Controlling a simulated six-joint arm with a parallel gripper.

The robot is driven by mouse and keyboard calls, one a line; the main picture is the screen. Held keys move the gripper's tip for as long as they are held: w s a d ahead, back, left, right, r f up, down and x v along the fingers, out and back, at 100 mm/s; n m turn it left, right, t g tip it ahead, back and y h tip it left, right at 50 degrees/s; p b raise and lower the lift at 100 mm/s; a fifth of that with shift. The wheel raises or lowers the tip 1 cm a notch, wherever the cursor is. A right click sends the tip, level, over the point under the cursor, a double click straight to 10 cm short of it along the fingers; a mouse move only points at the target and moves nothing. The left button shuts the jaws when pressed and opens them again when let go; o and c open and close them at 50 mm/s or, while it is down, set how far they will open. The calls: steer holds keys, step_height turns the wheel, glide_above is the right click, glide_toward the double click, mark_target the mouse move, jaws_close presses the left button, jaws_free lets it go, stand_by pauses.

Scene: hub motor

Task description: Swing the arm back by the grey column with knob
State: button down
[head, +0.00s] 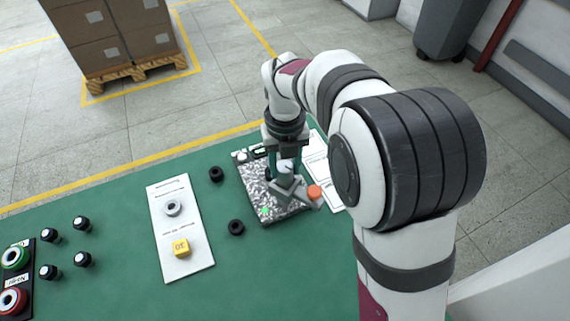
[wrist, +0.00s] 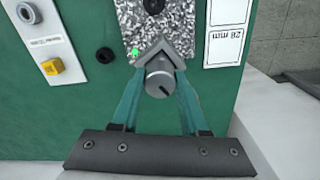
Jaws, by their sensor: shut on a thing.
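The grey column with knob (wrist: 158,76) sits at the near edge of a speckled plate (wrist: 178,20), with an angled grey arm piece (wrist: 150,52) at its top. In the head view the column (head: 286,181) stands on the plate (head: 255,187), and the grey arm (head: 300,194) with an orange end (head: 315,192) points right. My gripper (wrist: 160,78) is shut on the knob, its two teal fingers on either side. In the head view my gripper (head: 285,165) comes from above and partly hides the column.
A white sheet with a ring (head: 173,208) and yellow block (head: 181,246) lies left of the plate. Black rings (head: 216,174) (head: 236,227) lie between them. Several small black parts (head: 82,223) and a dark tray (head: 14,290) are farther left. Green mat (head: 120,270) is free between.

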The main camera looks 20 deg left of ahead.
steer(key=shift+m, duration=0.4)
steer(key=shift+c, duration=2)
jaws_free()
step_height(320, 180, up, 16)
steer(key=shift+f, duration=0.1)
